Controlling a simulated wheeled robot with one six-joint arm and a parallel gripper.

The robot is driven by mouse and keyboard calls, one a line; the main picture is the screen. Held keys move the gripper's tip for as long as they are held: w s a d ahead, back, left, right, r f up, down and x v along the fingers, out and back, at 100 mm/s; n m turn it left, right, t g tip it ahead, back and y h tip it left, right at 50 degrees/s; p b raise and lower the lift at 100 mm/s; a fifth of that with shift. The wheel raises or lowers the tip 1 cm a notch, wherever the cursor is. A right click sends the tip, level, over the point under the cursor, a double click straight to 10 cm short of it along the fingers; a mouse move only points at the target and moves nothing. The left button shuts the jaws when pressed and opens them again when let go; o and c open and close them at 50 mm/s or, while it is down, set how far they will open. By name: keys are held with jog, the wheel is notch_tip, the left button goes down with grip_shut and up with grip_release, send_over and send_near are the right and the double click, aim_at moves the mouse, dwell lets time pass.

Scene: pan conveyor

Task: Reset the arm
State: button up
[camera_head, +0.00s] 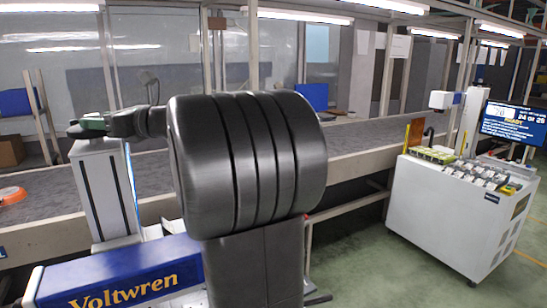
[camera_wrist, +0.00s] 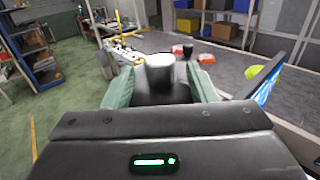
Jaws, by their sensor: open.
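My arm reaches across the left half of the head view, and its large grey links hide much of the middle. My gripper (camera_head: 88,124) is at the arm's far left end, above a pale column and over the conveyor (camera_head: 350,150) side. In the wrist view its two green fingers stand wide apart, and my gripper (camera_wrist: 160,76) is open. A pale grey cylinder shows between the fingers in that view; I cannot tell how far beyond them it is. No object is visibly clamped.
A white workstation (camera_head: 445,215) with small parts and a lit monitor (camera_head: 510,122) stands at the right. An orange object (camera_head: 12,196) lies on the conveyor at far left. The wrist view shows a lime object (camera_wrist: 254,71), a shelf (camera_wrist: 32,52) and open green floor.

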jog(key=s+d+b, duration=0.1)
jog(key=d, duration=0.7)
jog(key=shift+s+d+b, duration=0.25)
jog(key=shift+d+b, duration=0.05)
jog(key=shift+b, duration=0.05)
